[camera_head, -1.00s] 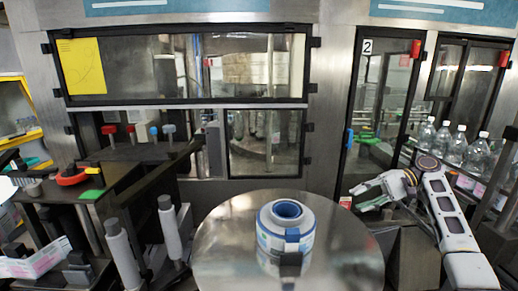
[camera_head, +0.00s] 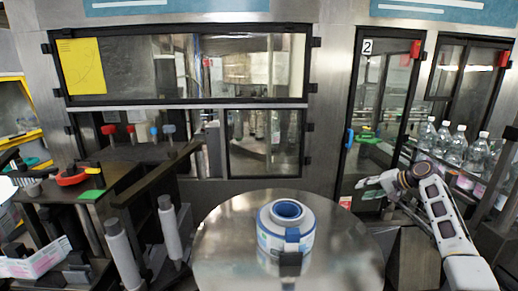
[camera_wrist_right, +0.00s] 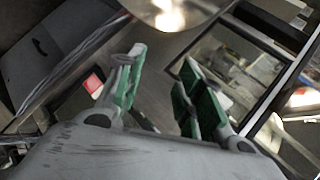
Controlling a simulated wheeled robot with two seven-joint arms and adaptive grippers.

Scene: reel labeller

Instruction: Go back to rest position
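My right gripper (camera_head: 372,187) shows at the right of the head view, in front of the door marked 2 and apart from the round table. In the right wrist view its two green-lined fingers (camera_wrist_right: 157,95) stand apart with nothing between them. A white and blue label reel (camera_head: 286,229) sits on the round metal table (camera_head: 222,243) in the head view. The table's shiny edge also shows at the top of the wrist view (camera_wrist_right: 185,8).
Several clear bottles (camera_head: 459,145) stand in a row behind my right arm. A red-and-black tool (camera_head: 72,177) lies on the dark bench at left. Upright rollers (camera_head: 169,228) stand left of the round table. Glass doors and steel walls close off the back.

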